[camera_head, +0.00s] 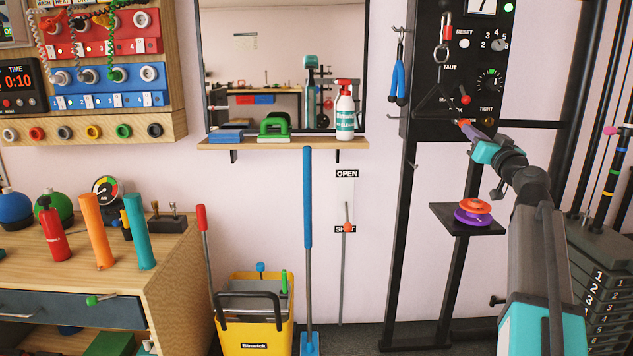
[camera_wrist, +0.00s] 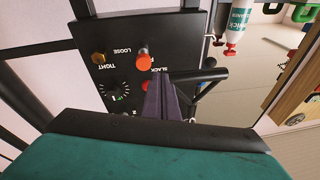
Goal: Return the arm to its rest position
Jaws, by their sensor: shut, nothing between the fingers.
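My arm comes in from the lower right of the head view. My gripper (camera_head: 466,128) is at its far end, raised in front of the black control panel (camera_head: 433,60). In the wrist view the two dark fingers (camera_wrist: 166,86) lie together, with nothing between them. They point at the panel (camera_wrist: 118,35), near its orange-red knob (camera_wrist: 145,57). I cannot tell whether the fingertips touch the panel. An orange plate and a purple plate (camera_head: 472,217) lie stacked on a small black shelf (camera_head: 440,216) below the gripper.
A black upright frame (camera_head: 398,215) carries the panel and shelf. Weight plates (camera_head: 600,270) stand close on the right of my arm. A wall ledge (camera_head: 220,143) holds a spray bottle (camera_head: 345,113). A yellow mop bucket (camera_head: 245,335) stands on the floor.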

